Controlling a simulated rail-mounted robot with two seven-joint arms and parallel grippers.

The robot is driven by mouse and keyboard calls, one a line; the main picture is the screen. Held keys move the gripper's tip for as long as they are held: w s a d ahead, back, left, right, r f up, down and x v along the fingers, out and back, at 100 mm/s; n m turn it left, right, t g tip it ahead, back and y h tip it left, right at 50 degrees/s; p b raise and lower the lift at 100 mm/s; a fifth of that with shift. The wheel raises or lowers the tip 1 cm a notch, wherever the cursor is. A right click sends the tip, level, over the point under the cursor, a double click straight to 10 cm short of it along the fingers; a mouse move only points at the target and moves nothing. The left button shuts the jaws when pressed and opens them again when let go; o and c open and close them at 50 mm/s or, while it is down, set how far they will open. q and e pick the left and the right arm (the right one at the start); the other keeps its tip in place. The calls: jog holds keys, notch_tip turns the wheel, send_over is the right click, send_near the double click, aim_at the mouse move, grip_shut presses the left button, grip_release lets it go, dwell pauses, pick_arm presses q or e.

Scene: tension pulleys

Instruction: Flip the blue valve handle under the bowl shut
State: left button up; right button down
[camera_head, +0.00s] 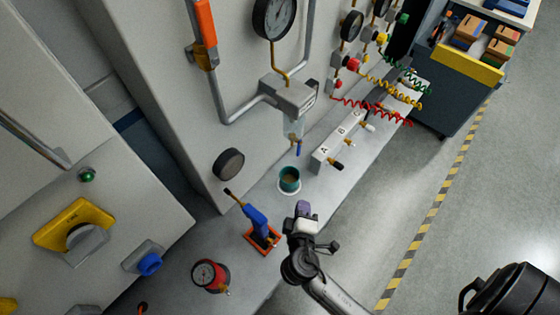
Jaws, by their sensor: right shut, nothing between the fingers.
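The clear bowl (293,128) hangs under a grey block on the wall panel's pipework. The small blue valve handle (297,146) is just below the bowl and hangs roughly downward; its exact angle is too small to tell. My right gripper (303,209) comes up from the lower right. It is shut and empty, below the valve in the picture and apart from it. My left gripper is not in view.
A teal cup (289,180) of brown liquid stands between my right gripper and the valve. A blue clamp tool (257,219) on an orange base and a red gauge (209,275) stand on the bench. A labelled manifold (330,152) is to the right.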

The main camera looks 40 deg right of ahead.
aim_at(299, 148)
jog(key=r+n+t, duration=0.1)
jog(key=w+a+r+n+t, duration=0.1)
jog(key=n, duration=0.1)
jog(key=w+a+r+n+t+y, duration=0.1)
jog(key=n+t, duration=0.1)
jog(key=shift+w+a+r, duration=0.15)
jog(key=shift+w+a, duration=0.05)
jog(key=shift+a, duration=0.05)
jog(key=shift+w+d, duration=0.1)
jog(key=s+d+p+x, duration=0.1)
jog(key=p+x, duration=0.3)
jog(key=x, duration=0.8)
jog(key=shift+d, duration=0.9)
